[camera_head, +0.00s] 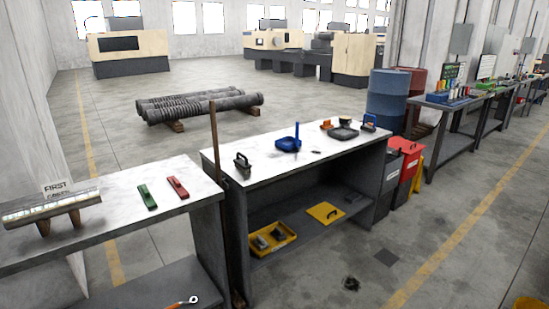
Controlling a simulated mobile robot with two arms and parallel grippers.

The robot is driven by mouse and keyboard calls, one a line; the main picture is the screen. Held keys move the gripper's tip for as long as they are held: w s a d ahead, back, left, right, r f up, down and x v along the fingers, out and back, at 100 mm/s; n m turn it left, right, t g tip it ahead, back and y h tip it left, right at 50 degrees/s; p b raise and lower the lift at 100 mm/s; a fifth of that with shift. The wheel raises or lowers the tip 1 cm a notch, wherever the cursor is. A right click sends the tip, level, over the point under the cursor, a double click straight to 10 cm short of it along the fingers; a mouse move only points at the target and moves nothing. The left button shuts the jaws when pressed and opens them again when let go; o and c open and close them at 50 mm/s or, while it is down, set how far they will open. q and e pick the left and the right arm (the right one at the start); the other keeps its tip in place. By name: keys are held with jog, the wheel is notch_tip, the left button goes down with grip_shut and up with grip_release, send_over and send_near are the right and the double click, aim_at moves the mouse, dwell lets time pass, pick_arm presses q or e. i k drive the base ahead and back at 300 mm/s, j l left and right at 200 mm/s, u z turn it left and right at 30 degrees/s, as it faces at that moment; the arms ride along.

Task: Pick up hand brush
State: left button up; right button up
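I cannot tell for sure which item is the hand brush. On the white-topped middle workbench (270,170) stands a small dark item with a loop handle (242,162), near the left end. A blue dustpan-like item (288,144) with an upright blue handle sits mid-bench. At the right end are a small orange item (326,125), a dark grey pan-like item (343,133) and a small blue and dark item (369,123). A green bar-shaped item (147,197) and a red one (178,187) lie on the left workbench (110,215). Neither gripper shows.
A brown pole (214,140) stands between the two benches. A yellow tray (272,238) is on the lower shelf. Grey and red bins (410,165) and blue and red barrels (387,95) stand right of the middle bench. Floor in front right is mostly open.

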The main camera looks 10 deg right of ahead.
aim_at(242, 165)
jog(key=i+l+u, duration=0.25)
jog(key=i+l, duration=0.95)
